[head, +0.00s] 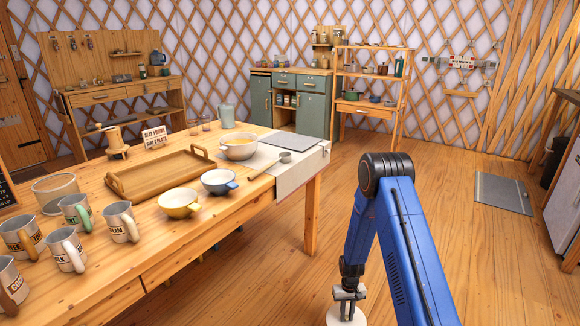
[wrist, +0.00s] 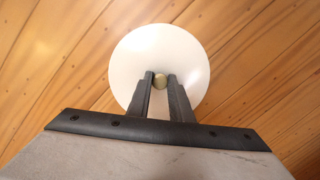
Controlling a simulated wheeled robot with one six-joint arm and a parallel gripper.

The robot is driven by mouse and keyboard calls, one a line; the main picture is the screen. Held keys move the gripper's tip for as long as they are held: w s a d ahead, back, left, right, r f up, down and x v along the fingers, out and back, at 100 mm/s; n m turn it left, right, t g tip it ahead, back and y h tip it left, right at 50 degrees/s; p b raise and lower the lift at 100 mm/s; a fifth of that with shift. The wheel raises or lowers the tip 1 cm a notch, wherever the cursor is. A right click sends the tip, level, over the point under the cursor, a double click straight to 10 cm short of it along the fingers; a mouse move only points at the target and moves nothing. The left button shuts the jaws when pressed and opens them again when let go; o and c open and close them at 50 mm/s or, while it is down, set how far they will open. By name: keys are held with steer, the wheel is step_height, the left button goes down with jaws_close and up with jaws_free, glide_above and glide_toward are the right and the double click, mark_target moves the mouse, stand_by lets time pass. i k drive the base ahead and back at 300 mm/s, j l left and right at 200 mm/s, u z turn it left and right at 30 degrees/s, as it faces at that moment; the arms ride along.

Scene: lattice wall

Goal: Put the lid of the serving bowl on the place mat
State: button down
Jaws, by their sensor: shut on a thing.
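My gripper (wrist: 159,84) is shut on the small brass-coloured knob of a round white lid (wrist: 178,50). In the head view my gripper (head: 347,298) hangs low at the bottom edge, over the floor to the right of the table, and part of the lid (head: 344,318) shows beneath it. The serving bowl (head: 239,153), white and uncovered with yellowish contents, stands on the table. A flat grey place mat (head: 289,142) lies at the table's right end, behind and right of the bowl, and looks bare.
The floor right of the table is open.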

mark_target(291, 140)
steer(key=i+l, duration=0.1)
steer(key=i, duration=0.5)
steer(key=i+l, duration=0.1)
steer(key=i, duration=0.45)
